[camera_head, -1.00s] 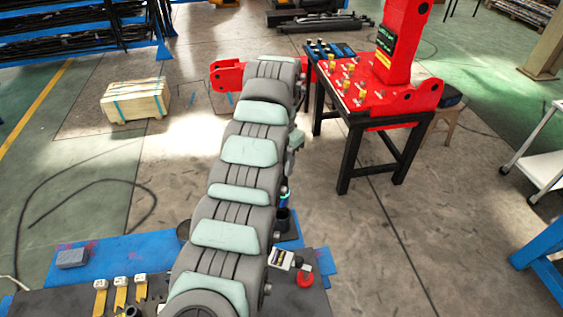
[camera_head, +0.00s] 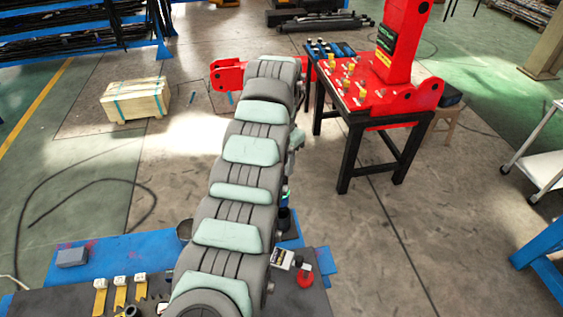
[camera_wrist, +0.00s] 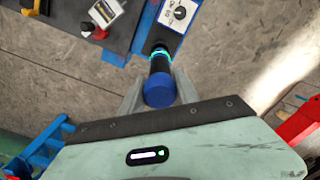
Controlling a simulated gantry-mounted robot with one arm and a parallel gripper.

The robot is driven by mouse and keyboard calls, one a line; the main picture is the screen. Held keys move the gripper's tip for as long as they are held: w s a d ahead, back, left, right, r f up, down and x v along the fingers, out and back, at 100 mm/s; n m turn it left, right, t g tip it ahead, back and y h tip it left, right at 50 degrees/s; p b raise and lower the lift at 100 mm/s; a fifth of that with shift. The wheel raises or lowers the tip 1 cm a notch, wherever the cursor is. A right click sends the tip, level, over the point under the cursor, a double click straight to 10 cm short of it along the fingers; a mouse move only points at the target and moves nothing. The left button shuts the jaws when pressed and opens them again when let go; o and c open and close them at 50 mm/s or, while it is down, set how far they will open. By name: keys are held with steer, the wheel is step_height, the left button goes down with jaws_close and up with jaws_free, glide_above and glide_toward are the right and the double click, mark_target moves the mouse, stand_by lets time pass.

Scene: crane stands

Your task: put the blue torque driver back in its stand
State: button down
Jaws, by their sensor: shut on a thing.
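The blue torque driver (camera_wrist: 158,94) has a blue end cap, a dark body and a glowing cyan ring. In the wrist view it is seen nearly end-on, between the two grey fingers of my gripper (camera_wrist: 158,86), which are shut on it. In the head view a small part of the driver (camera_head: 285,194) shows at the right edge of my arm. A dark cup-like holder (camera_head: 283,222) that looks like its stand is just below it there. Whether the driver's lower end is inside the holder or above it, I cannot tell. The arm hides the gripper in the head view.
A white and yellow device (camera_head: 281,259) and a red object (camera_head: 305,276) lie on the dark bench top, right of my arm. A grey block (camera_head: 72,258) and several yellow-handled tools (camera_head: 120,292) are at the left. A red-topped table (camera_head: 370,95) stands beyond.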

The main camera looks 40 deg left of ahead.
steer(key=shift+f+b, duration=1.3)
steer(key=shift+f, duration=3.05)
steer(key=c, duration=0.8)
jaws_free()
steer(key=shift+f, duration=0.1)
steer(key=shift+r+p, duration=0.3)
steer(key=shift+r, duration=2.25)
steer(key=shift+r, duration=0.15)
step_height(320, 180, up, 9)
steer(key=p, duration=0.3)
steer(key=shift+w+r, duration=0.1)
steer(key=shift+r+p, duration=0.65)
steer(key=shift+p, duration=0.1)
